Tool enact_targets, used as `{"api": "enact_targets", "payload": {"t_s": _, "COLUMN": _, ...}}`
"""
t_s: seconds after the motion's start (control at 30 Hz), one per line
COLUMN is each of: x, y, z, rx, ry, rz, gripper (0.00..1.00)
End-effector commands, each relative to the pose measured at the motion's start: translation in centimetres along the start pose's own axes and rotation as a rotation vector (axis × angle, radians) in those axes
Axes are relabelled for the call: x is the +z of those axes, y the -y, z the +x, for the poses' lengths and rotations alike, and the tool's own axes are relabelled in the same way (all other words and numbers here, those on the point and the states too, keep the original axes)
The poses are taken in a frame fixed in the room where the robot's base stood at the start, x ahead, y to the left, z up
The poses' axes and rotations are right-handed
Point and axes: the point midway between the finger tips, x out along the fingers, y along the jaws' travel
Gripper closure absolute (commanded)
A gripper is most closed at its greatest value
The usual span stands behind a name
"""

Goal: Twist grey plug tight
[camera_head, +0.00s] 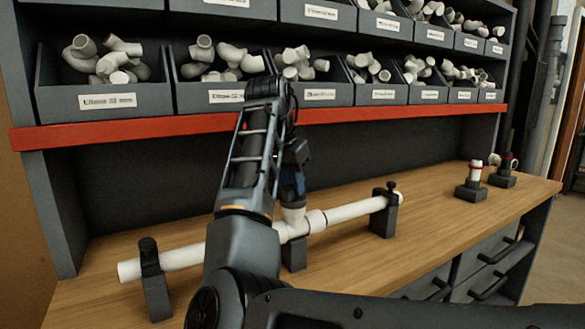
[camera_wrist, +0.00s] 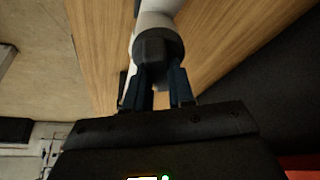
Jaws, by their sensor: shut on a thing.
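A white pipe (camera_head: 345,212) lies across the wooden bench, with a tee fitting (camera_head: 294,218) at its middle whose branch points up. My gripper (camera_head: 291,186) is above this branch, with its fingers pointing down; my arm hides part of the pipe. In the wrist view my gripper (camera_wrist: 157,78) has its two fingers on either side of the dark grey plug (camera_wrist: 157,46), shut on it. The plug is at the end of the white branch (camera_wrist: 157,16). I cannot tell how far it is screwed in. The plug is not clear in the head view.
Dark holders support the pipe at left (camera_head: 153,282), middle (camera_head: 294,257) and right (camera_head: 384,214). Two small stands (camera_head: 472,184) with white and red pieces are at the back right. A red shelf edge (camera_head: 190,127) and bins of white fittings (camera_head: 120,96) are behind my arm. The bench front right is clear.

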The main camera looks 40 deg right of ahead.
Motion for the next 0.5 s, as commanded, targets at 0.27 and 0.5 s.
{"api": "enact_targets", "payload": {"t_s": 0.27, "x": 0.02, "y": -0.08, "z": 0.24, "rx": 0.105, "ry": 0.008, "rz": 0.224, "gripper": 1.0}}
{"api": "enact_targets", "payload": {"t_s": 0.5, "x": 0.09, "y": 0.04, "z": 0.39, "rx": 0.165, "ry": 0.008, "rz": 0.371, "gripper": 1.0}}
